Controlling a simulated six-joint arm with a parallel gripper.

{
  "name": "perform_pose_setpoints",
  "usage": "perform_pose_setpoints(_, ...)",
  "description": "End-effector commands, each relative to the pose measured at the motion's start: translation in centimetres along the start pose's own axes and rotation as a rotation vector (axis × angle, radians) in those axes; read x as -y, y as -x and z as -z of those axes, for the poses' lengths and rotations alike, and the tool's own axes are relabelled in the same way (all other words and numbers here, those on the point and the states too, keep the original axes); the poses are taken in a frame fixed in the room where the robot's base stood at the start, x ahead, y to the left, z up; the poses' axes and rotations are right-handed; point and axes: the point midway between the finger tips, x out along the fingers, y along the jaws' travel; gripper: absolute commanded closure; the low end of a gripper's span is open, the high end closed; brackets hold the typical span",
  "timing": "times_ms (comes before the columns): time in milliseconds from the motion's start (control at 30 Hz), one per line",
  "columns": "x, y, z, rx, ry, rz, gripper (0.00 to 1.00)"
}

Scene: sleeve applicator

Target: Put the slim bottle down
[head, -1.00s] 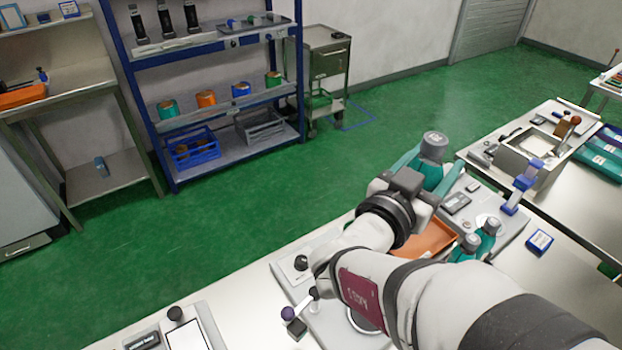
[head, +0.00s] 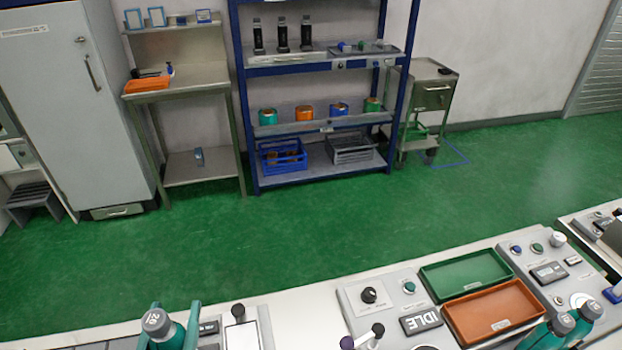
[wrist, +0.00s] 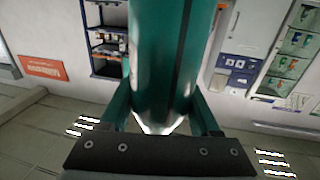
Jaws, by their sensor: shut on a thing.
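The slim bottle (head: 160,331) is teal with a grey cap and shows at the lower left of the head view, cut off by the bottom edge. It also fills the middle of the wrist view (wrist: 165,60). My gripper (head: 172,322) has a teal finger on either side of the bottle and is shut on it. In the wrist view the gripper (wrist: 161,112) shows both fingers beside the bottle's body. The bottle's lower part and whatever is under it are hidden in the head view.
On the bench to the right are an empty green tray (head: 466,276), an empty orange tray (head: 493,312) and a panel with an IDLE display (head: 421,323). Two teal bottles with grey caps (head: 562,325) stand at the lower right. Shelves (head: 322,165) stand beyond the green floor.

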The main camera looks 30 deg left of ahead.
Motion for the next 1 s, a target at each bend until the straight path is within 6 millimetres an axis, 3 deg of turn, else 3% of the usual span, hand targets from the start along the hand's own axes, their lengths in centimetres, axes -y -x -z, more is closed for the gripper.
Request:
perform_pose_setpoints(33,2.3,2.8,-1.2,0.001,0.008,0.064,1.0)
perform_pose_setpoints(100,4.6,6.8,-2.8,0.001,0.007,0.143,1.0)
perform_pose_setpoints(200,6.5,11.9,-4.4,0.0,0.004,0.24,1.0)
perform_pose_setpoints(300,7.4,15.7,-5.5,-0.001,0.002,0.311,1.0)
perform_pose_setpoints(400,7.7,17.8,-6.0,0.0,0.0,0.351,1.0)
perform_pose_setpoints(567,7.7,18.6,-6.4,0.001,-0.001,0.365,1.0)
perform_pose_setpoints(900,7.7,18.5,-13.3,0.001,0.003,0.364,1.0)
perform_pose_setpoints(1000,7.7,18.5,-14.2,0.001,0.0,0.364,1.0)
